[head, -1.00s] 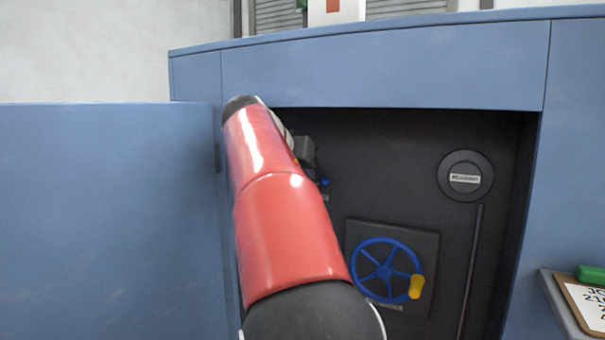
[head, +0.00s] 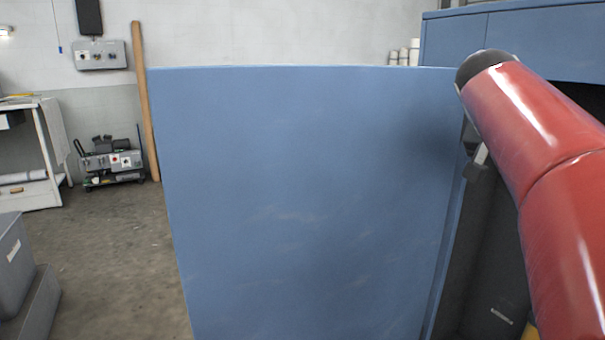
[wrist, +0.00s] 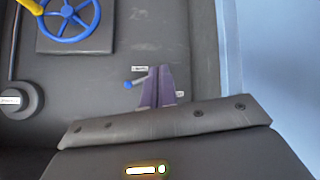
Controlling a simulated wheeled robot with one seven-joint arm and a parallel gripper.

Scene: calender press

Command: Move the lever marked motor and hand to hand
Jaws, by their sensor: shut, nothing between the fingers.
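The lever (wrist: 136,82) is a short grey rod with a blue knob on the dark recessed panel in the wrist view. Small white labels sit just above it and to its lower right; their words are too small to read. My gripper (wrist: 159,70) is shut and empty, its purple fingers together right beside the lever's rod end, on the right of the blue knob. Whether the fingers touch the rod I cannot tell. In the head view my red arm reaches into the cabinet at the right, and the lever cannot be made out.
A blue handwheel (wrist: 68,18) with a yellow handle and a round dark dial (wrist: 16,101) share the panel. A large blue door panel (head: 300,200) stands left of my arm. The blue cabinet wall (wrist: 275,70) bounds the recess. Open floor (head: 110,250) lies at far left.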

